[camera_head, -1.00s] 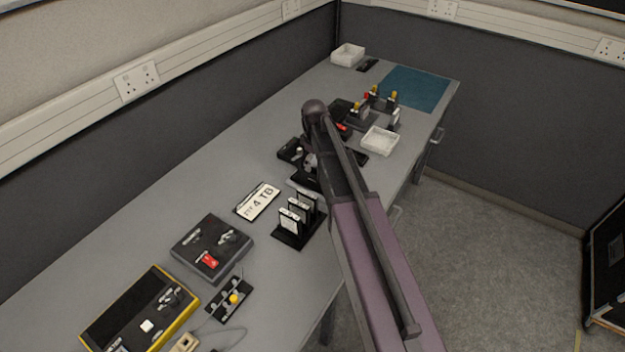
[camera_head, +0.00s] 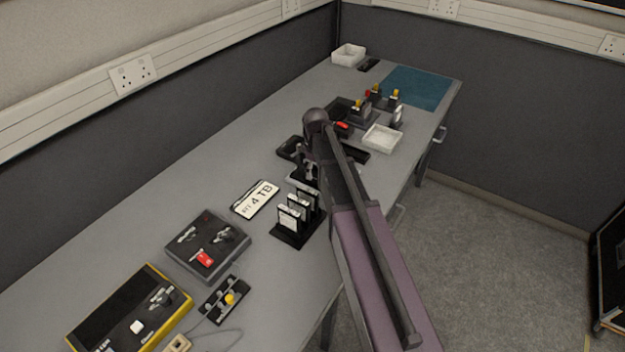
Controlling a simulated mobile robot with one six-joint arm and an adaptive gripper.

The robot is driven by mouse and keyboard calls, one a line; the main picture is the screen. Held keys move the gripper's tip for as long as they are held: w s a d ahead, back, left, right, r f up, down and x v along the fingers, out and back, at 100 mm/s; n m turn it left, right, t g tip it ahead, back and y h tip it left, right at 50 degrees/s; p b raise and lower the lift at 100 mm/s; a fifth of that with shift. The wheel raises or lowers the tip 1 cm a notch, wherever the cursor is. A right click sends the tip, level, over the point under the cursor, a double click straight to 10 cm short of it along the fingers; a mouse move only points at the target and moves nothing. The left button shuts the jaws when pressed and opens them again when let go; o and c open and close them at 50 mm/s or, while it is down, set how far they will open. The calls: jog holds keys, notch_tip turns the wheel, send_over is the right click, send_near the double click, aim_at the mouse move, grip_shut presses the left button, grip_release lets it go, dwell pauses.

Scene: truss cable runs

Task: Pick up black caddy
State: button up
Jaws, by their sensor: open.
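My gripper (camera_head: 306,168) points down over the middle of the bench, mostly hidden behind my own arm. Its jaws look open, and I see nothing held in them. I cannot tell which of these is the black caddy. In front of the gripper, a black rack (camera_head: 289,238) holds several upright caddies (camera_head: 291,216) with pale faces. Its right side is close to my arm.
A white "4 TB" label plate (camera_head: 255,198) lies left of the rack. A dark switch box (camera_head: 208,246), a yellow-edged case (camera_head: 128,312) and a small black panel (camera_head: 224,299) lie nearer. A white tray (camera_head: 382,138) and blue mat (camera_head: 416,88) lie farther back. The bench's left strip is clear.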

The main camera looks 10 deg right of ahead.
dwell(0.6)
grip_shut()
